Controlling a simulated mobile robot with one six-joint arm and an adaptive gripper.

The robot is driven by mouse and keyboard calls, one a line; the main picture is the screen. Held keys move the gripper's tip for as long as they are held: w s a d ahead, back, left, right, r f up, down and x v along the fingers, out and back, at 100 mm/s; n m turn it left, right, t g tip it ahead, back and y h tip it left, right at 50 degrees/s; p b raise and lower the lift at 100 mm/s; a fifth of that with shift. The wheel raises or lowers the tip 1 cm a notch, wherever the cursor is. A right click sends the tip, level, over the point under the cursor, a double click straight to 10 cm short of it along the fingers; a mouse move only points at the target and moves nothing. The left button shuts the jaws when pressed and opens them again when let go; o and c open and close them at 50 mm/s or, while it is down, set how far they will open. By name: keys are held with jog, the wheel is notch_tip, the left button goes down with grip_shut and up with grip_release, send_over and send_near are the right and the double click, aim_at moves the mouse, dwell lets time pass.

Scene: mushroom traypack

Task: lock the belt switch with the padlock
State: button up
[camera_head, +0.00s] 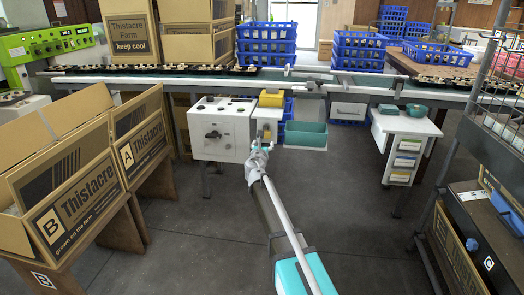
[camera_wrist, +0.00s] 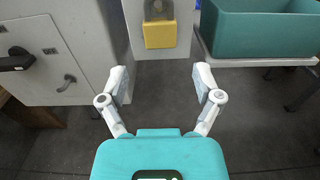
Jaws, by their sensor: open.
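The padlock has a yellow body and grey shackle and hangs on a pale panel at the top of the wrist view (camera_wrist: 159,36); it looks small in the head view (camera_head: 267,131). The belt switch, a black rotary handle (camera_head: 213,134) on a white control box (camera_head: 231,146), is left of the padlock. It shows at the left edge of the wrist view (camera_wrist: 16,60), with a small grey latch handle (camera_wrist: 68,82) beside it. My gripper (camera_wrist: 161,76) is open and empty, its fingers apart below the padlock. In the head view my gripper (camera_head: 258,148) is just in front of the panel.
A teal bin (camera_head: 305,135) sits right of the padlock panel. A yellow box (camera_head: 271,98) is above it. The conveyor belt (camera_head: 150,73) runs behind. Cardboard boxes (camera_head: 95,190) stand at left, a white drawer unit (camera_head: 405,125) at right. The floor between is clear.

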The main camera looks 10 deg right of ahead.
aim_at(266, 133)
jog(key=shift+w, duration=0.1)
dwell(0.4)
jog(key=shift+x, duration=3.9)
jog(key=c, duration=0.8)
jog(key=shift+r+p, duration=0.5)
jog(key=shift+p, duration=0.1)
jog(key=shift+s, duration=0.25)
jog(key=v, duration=0.7)
